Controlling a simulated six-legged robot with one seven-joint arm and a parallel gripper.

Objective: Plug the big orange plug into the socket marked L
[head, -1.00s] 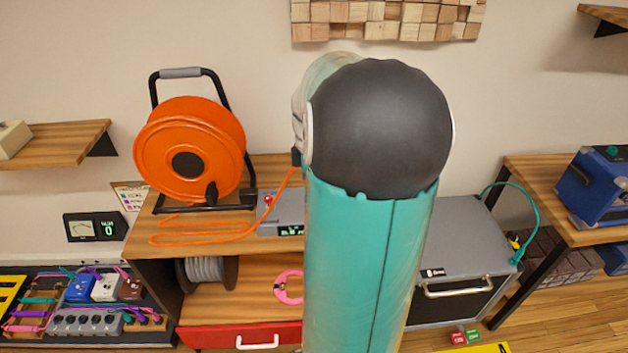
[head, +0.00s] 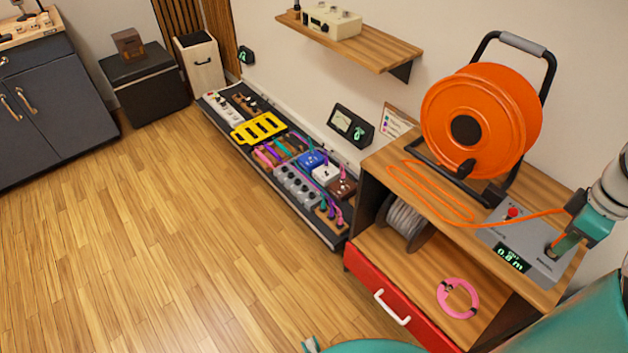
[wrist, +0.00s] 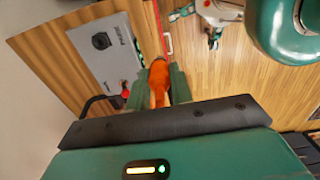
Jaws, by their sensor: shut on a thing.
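My gripper (wrist: 158,92) is shut on the big orange plug (wrist: 158,75) in the wrist view. In the head view my gripper (head: 566,241) is at the right, low over the grey box (head: 492,238); the plug is mostly hidden there. An orange cord (head: 530,216) runs from the orange reel (head: 505,108) to the gripper. The grey box (wrist: 85,62) shows in the wrist view with a dark round socket (wrist: 101,41), left of and apart from the plug. No socket marked L can be made out; small markings are unreadable.
The reel and grey box share a wooden shelf top (head: 385,170). Below are a pink ring (head: 442,292) and a red drawer (head: 400,318). A pedalboard (head: 325,220) lies along the wall, with a wooden wall shelf (head: 385,45) above. The floor (head: 150,240) at left is open.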

